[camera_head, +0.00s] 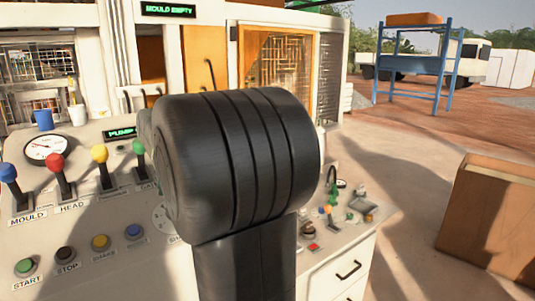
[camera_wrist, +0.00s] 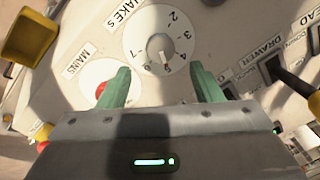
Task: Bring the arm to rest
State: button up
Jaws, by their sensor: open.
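My gripper (camera_wrist: 160,70) shows in the wrist view with its two green fingers spread apart and nothing between them. It hangs over a pale control panel, above a numbered dial (camera_wrist: 161,50) labelled SHAKES and beside a red MAINS switch (camera_wrist: 101,90). I cannot tell whether the fingertips touch the panel. In the head view my own black arm link fills the middle and hides the gripper and part of the panel.
In the head view, a blue lever (camera_head: 9,173), red lever (camera_head: 56,164), yellow lever (camera_head: 100,154) and green lever (camera_head: 139,148) stand on the panel, with a START button (camera_head: 25,267) in front. A sign (camera_head: 168,10) reads MOULD EMPTY. A brown crate (camera_head: 490,215) stands right.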

jog(key=v, duration=0.7)
jog(key=p+x, duration=0.1)
jog(key=x, duration=1.3)
jog(key=shift+w+a+f+n, duration=0.1)
jog(key=shift+n, duration=2.2)
jog(key=n, duration=0.4)
jog(key=shift+g+b, duration=0.3)
jog(key=shift+b, duration=0.1)
jog(key=v, duration=1.2)
jog(key=shift+a+b, duration=0.2)
jog(key=shift+b, duration=0.25)
